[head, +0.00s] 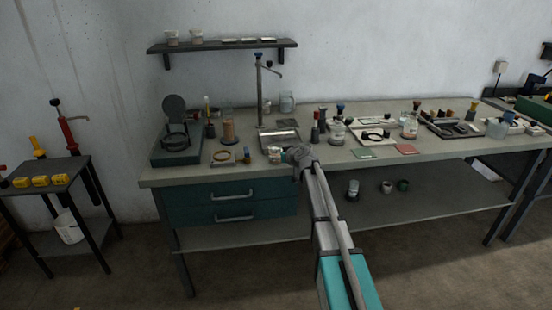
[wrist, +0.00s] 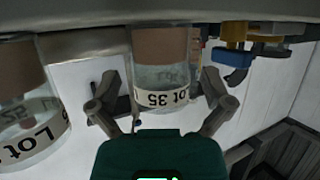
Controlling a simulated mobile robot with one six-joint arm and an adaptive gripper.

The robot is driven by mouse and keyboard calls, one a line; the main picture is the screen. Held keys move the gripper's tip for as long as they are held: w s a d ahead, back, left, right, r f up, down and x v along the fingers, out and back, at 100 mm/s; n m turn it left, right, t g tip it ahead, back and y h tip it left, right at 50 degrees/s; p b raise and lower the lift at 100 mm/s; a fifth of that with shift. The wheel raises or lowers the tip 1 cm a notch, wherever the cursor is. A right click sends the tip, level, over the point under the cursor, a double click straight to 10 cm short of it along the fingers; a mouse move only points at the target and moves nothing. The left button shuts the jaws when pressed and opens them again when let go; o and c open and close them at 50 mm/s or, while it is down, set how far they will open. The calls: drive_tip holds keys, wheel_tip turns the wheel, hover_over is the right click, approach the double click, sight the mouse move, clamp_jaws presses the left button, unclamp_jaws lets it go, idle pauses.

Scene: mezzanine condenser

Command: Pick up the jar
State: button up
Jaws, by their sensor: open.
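In the wrist view a clear glass jar (wrist: 165,75) with a brown upper band and a white "Lot 35" label is centred in front of my gripper (wrist: 160,92). The gripper is open, one finger on each side of the jar, with a visible gap at both sides. In the head view my gripper (head: 284,155) is over the bench's front edge, by a small pale jar (head: 274,155); the arm partly hides that spot.
A second labelled jar (wrist: 35,115) stands left in the wrist view; a blue and yellow item (wrist: 240,55) is at right. On the bench (head: 190,175), a metal tray (head: 281,138) and stand (head: 260,95) are behind the gripper.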

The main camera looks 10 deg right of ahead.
sight(272, 147)
drive_tip(key=shift+b+x, duration=0.35)
drive_tip(key=shift+x, duration=1.1)
drive_tip(key=c, duration=1)
drive_tip(key=shift+r+p, duration=0.4)
drive_tip(key=shift+c, duration=0.2)
drive_tip(key=shift+r+p, duration=1.15)
drive_tip(key=shift+s+r, duration=0.15)
drive_tip(key=shift+r, duration=0.1)
drive_tip(key=s+r+p, duration=0.9)
drive_tip(key=s+p, duration=0.1)
drive_tip(key=s, duration=0.3)
drive_tip(key=shift+s+d+r, duration=0.15)
drive_tip(key=shift+s+d, duration=0.15)
drive_tip(key=shift+d, duration=0.2)
